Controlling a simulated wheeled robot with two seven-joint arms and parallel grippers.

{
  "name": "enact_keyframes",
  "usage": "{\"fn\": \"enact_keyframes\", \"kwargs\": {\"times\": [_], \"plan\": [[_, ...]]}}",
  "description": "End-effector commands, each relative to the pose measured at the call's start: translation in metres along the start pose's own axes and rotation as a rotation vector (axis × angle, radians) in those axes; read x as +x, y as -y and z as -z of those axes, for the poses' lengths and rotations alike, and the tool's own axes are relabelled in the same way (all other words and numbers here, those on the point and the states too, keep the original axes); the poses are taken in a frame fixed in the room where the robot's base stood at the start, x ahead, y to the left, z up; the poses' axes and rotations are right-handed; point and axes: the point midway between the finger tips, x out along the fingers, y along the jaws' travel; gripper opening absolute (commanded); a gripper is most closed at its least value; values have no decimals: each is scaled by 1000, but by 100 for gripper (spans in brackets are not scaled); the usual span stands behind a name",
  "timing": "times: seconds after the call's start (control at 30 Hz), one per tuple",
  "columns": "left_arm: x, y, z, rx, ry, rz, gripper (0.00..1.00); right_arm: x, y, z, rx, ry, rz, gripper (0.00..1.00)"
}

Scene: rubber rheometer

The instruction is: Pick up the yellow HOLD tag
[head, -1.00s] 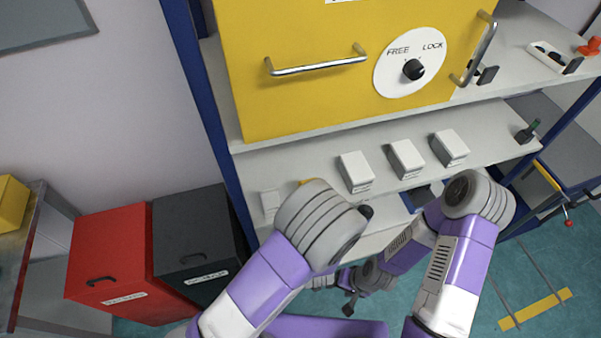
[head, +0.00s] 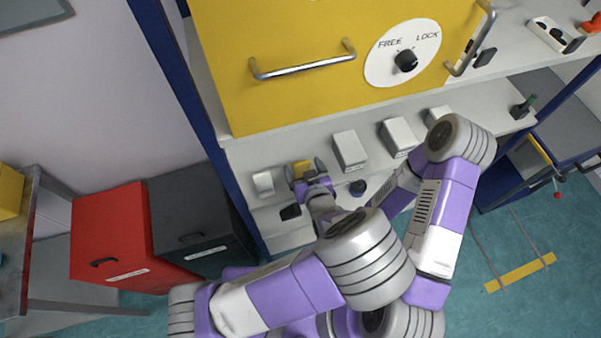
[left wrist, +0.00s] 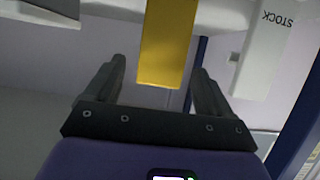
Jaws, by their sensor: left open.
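The yellow HOLD tag (head: 301,167) is a small yellow piece at the front of the grey shelf, beside a small white box. In the left wrist view the tag (left wrist: 166,45) is a plain yellow slab; no lettering shows on it. My left gripper (head: 305,171) is at the tag, its fingers open. In the left wrist view the open fingers (left wrist: 158,88) stand left and right of the tag's lower end, with gaps on both sides. The tag is not clamped. My right arm shows at the right, but its gripper is hidden behind my left arm.
The small white box (head: 263,183) stands close left of the gripper; in the wrist view it reads STOCK (left wrist: 262,50). Larger white boxes (head: 349,151) (head: 398,137) stand to the right. A yellow cabinet (head: 300,100) with a handle overhangs behind. A dark knob-like item (head: 357,187) is nearby.

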Motion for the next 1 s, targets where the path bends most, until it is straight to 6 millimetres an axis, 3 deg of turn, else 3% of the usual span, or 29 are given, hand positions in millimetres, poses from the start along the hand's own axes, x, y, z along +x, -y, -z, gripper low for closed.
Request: {"fn": "enact_keyframes", "kwargs": {"times": [0.13, 0.4, 0.87, 1.0], "plan": [[17, 0, -1, 1, 2, 1, 83, 0, 0, 0, 0, 0, 0, 60], [19, 0, -1, 1, 2, -1, 81, 0, 0, 0, 0, -1, 0, 60], [18, 0, -1, 1, 2, -1, 11, 0, 0, 0, 0, -1, 0, 60], [18, 0, -1, 1, 1, -1, 10, 0, 0, 0, 0, -1, 0, 60]]}}
